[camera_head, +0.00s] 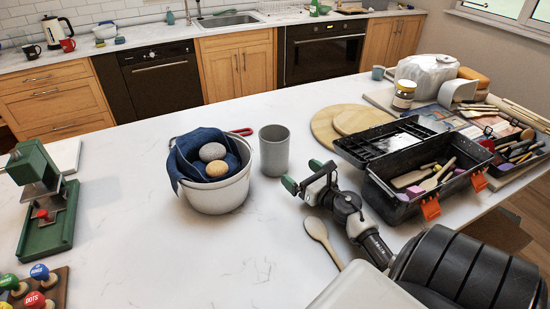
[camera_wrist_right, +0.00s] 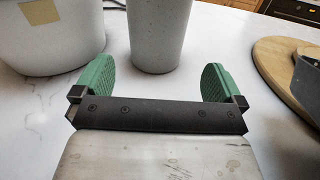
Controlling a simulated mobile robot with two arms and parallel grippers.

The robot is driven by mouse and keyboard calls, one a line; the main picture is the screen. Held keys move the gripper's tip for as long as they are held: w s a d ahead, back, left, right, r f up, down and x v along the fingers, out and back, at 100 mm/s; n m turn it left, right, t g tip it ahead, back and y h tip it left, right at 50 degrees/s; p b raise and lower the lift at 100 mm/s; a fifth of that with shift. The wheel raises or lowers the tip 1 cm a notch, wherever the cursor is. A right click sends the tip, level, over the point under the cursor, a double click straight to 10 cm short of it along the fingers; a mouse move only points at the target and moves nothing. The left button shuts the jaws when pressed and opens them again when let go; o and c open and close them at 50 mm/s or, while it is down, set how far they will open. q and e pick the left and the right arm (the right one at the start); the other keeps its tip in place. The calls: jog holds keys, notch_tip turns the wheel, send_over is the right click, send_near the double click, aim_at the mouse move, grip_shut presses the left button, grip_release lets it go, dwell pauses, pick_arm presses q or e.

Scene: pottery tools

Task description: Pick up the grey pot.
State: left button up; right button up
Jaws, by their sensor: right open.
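The grey pot (camera_head: 274,152) is a plain upright cylinder on the white worktop, just right of the white bucket. My right gripper (camera_head: 303,175) is low over the worktop, to the right of the pot and on its near side. In the right wrist view the pot (camera_wrist_right: 158,35) stands just beyond the open green fingers (camera_wrist_right: 156,80), roughly centred between them. The gripper is empty and I see no contact with the pot. The pot's top is cut off in the wrist view. My left gripper is not in view.
The white bucket (camera_head: 219,195) with a blue cloth and two stones stands close beside the pot. Round wooden boards (camera_head: 322,128) and a black toolbox (camera_head: 403,205) are to the right. A wooden spoon (camera_head: 318,232) lies near my right arm.

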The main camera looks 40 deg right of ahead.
aim_at(284, 161)
jog(key=w, duration=0.4)
jog(key=shift+w+a+r, duration=0.1)
jog(key=shift+w+r, duration=0.15)
jog(key=w, duration=0.5)
jog(key=shift+w+f, duration=0.3)
jog(key=shift+f, duration=0.05)
jog(key=shift+d, duration=0.2)
jog(key=shift+s, duration=0.1)
jog(key=c, duration=0.7)
jog(key=shift+r, duration=0.15)
jog(key=shift+c, duration=0.9)
